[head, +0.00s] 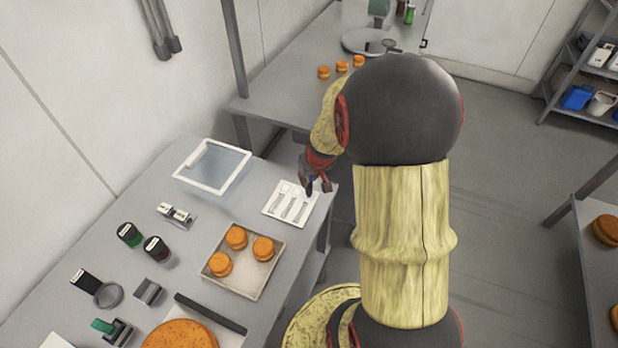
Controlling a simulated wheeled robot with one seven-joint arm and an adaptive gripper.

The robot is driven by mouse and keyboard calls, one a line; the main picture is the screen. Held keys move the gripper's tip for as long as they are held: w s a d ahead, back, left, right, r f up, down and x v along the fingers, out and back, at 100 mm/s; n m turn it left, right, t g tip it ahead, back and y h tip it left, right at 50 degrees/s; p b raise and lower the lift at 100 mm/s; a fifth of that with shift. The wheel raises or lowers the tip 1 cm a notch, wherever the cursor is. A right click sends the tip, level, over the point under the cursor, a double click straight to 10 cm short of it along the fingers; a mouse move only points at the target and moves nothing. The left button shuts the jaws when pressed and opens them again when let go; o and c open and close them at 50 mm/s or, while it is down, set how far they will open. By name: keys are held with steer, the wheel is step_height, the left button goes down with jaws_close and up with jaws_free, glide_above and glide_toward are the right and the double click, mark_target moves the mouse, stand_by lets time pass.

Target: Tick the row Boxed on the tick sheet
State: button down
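The tick sheet (277,209) is a white sheet at the right edge of the grey table, with small boxes along its far side and grey strips below them. Its lettering is too small to read, so I cannot tell which row is Boxed. My gripper (312,186) is just above the sheet's far right corner, pointing down. A slim dark blue thing, seemingly a pen (310,181), shows between its fingers. I cannot tell whether its tip touches the sheet.
A clear, white-rimmed bin (213,166) stands left of the sheet. A tray (252,290) with three orange rounds lies nearer. Two dark jars (130,234), a small stand (176,214) and tools fill the left. A second table (290,100) with small rounds stands behind.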

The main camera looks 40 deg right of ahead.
stand_by(0.3)
steer(key=shift+r+p, duration=2.35)
steer(key=shift+r, duration=1.15)
steer(key=shift+f, duration=0.1)
